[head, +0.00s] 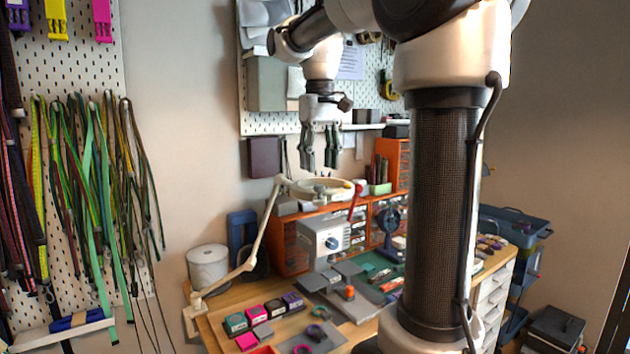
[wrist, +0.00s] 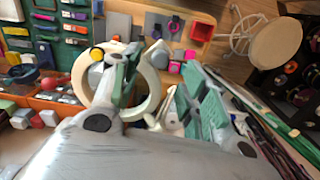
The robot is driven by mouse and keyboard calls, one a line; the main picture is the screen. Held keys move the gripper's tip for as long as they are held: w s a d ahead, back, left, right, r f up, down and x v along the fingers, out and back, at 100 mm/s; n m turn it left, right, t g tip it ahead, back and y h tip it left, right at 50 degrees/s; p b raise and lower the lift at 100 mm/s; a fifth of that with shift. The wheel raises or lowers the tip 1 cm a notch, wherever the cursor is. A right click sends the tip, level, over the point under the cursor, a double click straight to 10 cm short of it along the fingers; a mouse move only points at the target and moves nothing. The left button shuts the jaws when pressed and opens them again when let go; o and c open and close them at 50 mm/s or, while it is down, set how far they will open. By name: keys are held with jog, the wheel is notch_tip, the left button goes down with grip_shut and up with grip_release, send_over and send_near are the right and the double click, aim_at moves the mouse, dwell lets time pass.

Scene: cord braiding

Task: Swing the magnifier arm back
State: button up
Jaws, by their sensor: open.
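The magnifier has a cream ring head (head: 335,190) above the back of the workbench. Its jointed arm (head: 262,222) rises from the bench's left front edge, bends near the white spool and runs up to the head. My gripper (head: 320,150) is open and empty, pointing down above the ring head, with a gap between them in the head view. In the wrist view my gripper (wrist: 162,92) has its fingers apart. The left finger covers part of the magnifier ring (wrist: 83,78); the right finger lies outside the ring's right side.
The workbench (head: 220,318) holds a grey and white machine (head: 325,240), orange drawer units (head: 290,250), a white spool (head: 208,268) and small coloured boxes (head: 257,314). Cords (head: 80,180) hang on a pegboard at left. A round stool (wrist: 275,42) shows in the wrist view.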

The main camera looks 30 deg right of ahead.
notch_tip(320, 180, down, 5)
jog(key=shift+f, duration=0.1)
jog(key=shift+c, duration=0.3)
grip_shut()
